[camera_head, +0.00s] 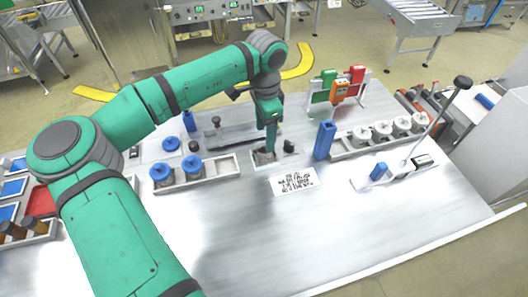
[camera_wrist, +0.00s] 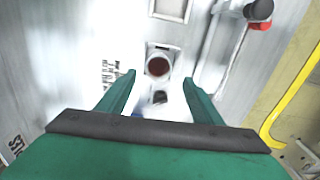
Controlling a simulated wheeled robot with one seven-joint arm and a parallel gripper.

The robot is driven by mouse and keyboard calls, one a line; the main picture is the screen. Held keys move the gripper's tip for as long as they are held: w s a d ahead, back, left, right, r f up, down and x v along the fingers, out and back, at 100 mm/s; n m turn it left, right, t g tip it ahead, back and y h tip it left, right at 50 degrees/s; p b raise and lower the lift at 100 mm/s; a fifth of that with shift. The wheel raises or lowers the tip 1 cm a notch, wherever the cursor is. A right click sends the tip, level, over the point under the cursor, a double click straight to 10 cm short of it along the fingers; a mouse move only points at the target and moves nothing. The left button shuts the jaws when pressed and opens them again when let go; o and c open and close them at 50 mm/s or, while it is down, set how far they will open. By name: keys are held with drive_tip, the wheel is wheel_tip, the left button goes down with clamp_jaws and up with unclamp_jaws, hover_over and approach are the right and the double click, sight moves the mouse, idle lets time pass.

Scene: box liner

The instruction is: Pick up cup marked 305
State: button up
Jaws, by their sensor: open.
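My gripper (camera_head: 270,148) points down over the middle of the table, close above a small light holder (camera_head: 262,158). In the wrist view my gripper (camera_wrist: 159,79) is open, its two green fingers apart. Beyond the fingertips, between their lines, a square light holder has a round cup-like thing with a brown inside (camera_wrist: 158,67). Nothing is seen held. No marking 305 can be read on any cup. Several whitish cups (camera_head: 382,131) stand in a rack at the right, and two blue-topped jars (camera_head: 162,174) stand in a tray at the left.
A printed card (camera_head: 294,181) lies in front of the holder. A tall blue block (camera_head: 324,140) stands to its right. A small dark object (camera_head: 289,146) is beside the gripper. A post with a dark knob (camera_head: 462,83) rises at the right. The front table area is clear.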

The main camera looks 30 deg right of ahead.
drive_tip(key=f, duration=0.2)
drive_tip(key=shift+s+a+f, duration=0.15)
drive_tip(key=shift+s+f, duration=0.1)
drive_tip(key=shift+f, duration=0.15)
drive_tip(key=shift+w+f, duration=0.1)
drive_tip(key=shift+f, duration=2)
drive_tip(key=c, duration=1.2)
